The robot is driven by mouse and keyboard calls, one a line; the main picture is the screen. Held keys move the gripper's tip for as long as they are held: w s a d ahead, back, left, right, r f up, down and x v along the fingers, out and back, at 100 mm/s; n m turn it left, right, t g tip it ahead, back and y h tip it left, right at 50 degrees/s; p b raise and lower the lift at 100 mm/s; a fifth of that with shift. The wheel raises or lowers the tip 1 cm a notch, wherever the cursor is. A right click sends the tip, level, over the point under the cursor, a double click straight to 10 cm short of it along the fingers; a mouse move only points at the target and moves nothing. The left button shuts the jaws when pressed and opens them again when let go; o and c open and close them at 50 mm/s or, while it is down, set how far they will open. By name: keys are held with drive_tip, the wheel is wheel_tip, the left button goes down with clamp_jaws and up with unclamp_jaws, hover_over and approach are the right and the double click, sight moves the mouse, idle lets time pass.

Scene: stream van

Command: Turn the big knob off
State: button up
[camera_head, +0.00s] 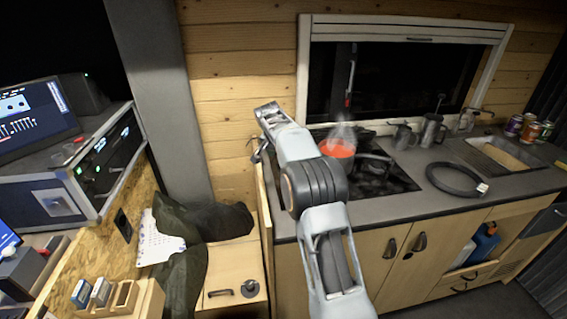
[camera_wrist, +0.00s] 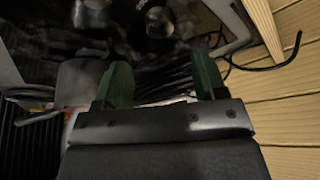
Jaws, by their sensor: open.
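A round dark fitting (camera_head: 250,288) sits on the low wooden cabinet beside a short bar handle. I cannot tell whether it is the big knob, and no other knob shows clearly. The black hob (camera_head: 385,182) is set in the grey worktop, partly hidden by my arm. A red-orange pot (camera_head: 338,149) on it gives off steam. My gripper (camera_wrist: 160,84) shows in the wrist view with its two green fingers apart and nothing seen between them. In the head view my arm reaches up in front of the worktop's left end, and the fingers are not clear there.
Metal pots (camera_head: 432,130), a coiled black hose (camera_head: 456,180) and a sink (camera_head: 500,155) are on the worktop to the right. A dark green jacket (camera_head: 185,265) lies left of the low cabinet. A grey post (camera_head: 165,100) and electronics racks stand at left.

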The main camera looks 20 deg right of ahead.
drive_tip(key=shift+v, duration=2.85)
